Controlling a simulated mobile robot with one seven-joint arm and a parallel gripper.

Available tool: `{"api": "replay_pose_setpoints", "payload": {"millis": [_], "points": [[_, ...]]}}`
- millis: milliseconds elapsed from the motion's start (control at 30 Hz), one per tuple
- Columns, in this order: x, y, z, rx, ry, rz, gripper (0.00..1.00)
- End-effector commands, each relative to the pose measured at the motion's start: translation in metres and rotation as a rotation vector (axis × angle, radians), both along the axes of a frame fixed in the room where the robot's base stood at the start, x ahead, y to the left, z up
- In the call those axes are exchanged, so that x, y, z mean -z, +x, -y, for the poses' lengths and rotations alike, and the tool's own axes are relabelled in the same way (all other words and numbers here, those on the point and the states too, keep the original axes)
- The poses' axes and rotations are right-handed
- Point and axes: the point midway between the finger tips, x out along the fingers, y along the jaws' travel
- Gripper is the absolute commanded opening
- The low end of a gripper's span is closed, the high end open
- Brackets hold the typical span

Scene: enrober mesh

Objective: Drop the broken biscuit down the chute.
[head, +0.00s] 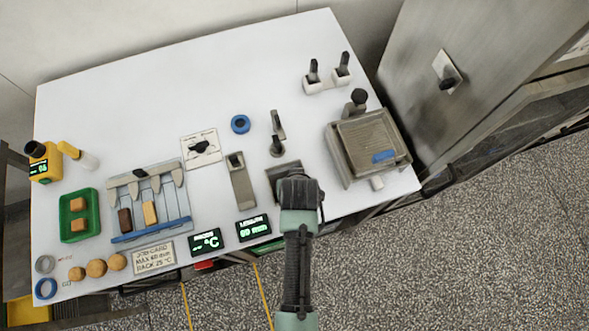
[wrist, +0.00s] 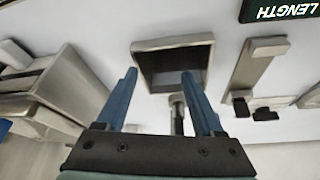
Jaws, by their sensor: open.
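My gripper (wrist: 160,78) is open, its two blue fingers apart with nothing between them. In the wrist view the fingers point at a square metal-rimmed opening, the chute (wrist: 173,43), with a dark inside. In the head view my gripper (head: 299,188) is over the front part of the chute (head: 283,168) and hides some of it. No broken biscuit shows in the gripper or in the visible part of the opening. A dark brown biscuit (head: 125,219) and a light biscuit (head: 150,212) lie on the mesh (head: 177,206); I cannot tell whether either is broken.
A green tray (head: 66,232) holds two biscuits at the left. Several round balls (head: 96,268) lie at the front left. A length gauge (head: 242,185) is left of the chute, and a metal box with a ridged lid (head: 371,138) is to its right. The table's back middle is clear.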

Motion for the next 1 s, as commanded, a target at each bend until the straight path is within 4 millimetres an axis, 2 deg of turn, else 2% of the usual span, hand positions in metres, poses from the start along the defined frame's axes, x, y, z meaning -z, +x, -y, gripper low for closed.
{"api": "replay_pose_setpoints", "payload": {"millis": [633,800,1000], "points": [[-0.096,-0.04,-0.003,-0.007,0.005,0.002,0.69],[-0.11,-0.046,-0.003,-0.008,0.006,0.001,0.69],[-0.114,-0.048,-0.003,-0.008,0.005,-0.002,0.69]]}}
